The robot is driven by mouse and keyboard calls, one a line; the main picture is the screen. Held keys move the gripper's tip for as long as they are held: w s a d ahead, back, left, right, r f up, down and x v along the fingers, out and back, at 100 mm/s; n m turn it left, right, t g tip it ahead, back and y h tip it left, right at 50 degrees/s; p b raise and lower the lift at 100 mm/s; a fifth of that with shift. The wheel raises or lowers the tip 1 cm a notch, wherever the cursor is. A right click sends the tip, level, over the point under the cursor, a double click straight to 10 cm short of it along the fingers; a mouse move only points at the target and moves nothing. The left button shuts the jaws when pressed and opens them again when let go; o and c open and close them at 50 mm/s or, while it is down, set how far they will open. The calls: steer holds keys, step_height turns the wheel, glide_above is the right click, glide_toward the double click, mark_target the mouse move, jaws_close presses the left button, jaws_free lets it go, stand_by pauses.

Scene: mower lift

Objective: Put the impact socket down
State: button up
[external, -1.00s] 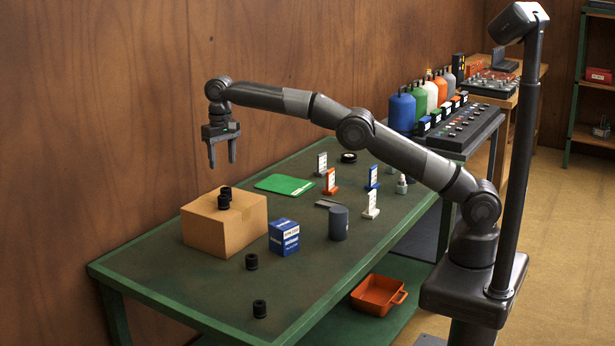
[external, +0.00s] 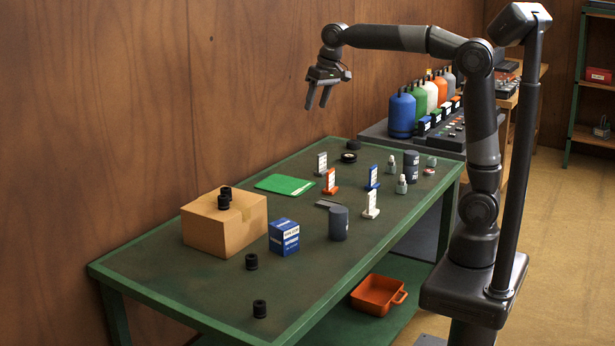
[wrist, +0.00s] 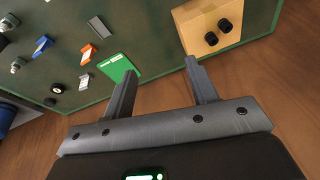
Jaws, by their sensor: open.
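Two black impact sockets stand on top of the cardboard box (external: 205,236): a front one (external: 223,202) and one just behind it (external: 226,190). They also show in the wrist view, at the upper right (wrist: 225,25) and (wrist: 211,38). Two more black sockets stand on the green bench top, one in front of the box (external: 251,261) and one near the front edge (external: 259,309). I cannot tell which socket the task means. My gripper (external: 317,108) is open and empty, high above the back of the bench, well apart from the box.
An orange bin (external: 378,295) sits on the lower shelf. Gas bottles (external: 402,113) stand behind.

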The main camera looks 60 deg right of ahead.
steer(key=s+d+f+t, duration=0.1)
steer(key=s+f, duration=0.3)
steer(key=s, duration=0.4)
steer(key=s+d+f+n, duration=0.1)
steer(key=s+d+f, duration=0.3)
steer(key=s, duration=0.5)
steer(key=s+d+f+t, duration=0.1)
steer(key=s+d+f, duration=0.2)
steer(key=s, duration=0.6)
steer(key=shift+f+n+t+h, duration=0.3)
steer(key=shift+f+h, duration=0.1)
steer(key=shift+f, duration=0.55)
steer(key=shift+o, duration=0.4)
steer(key=shift+s+d, duration=0.1)
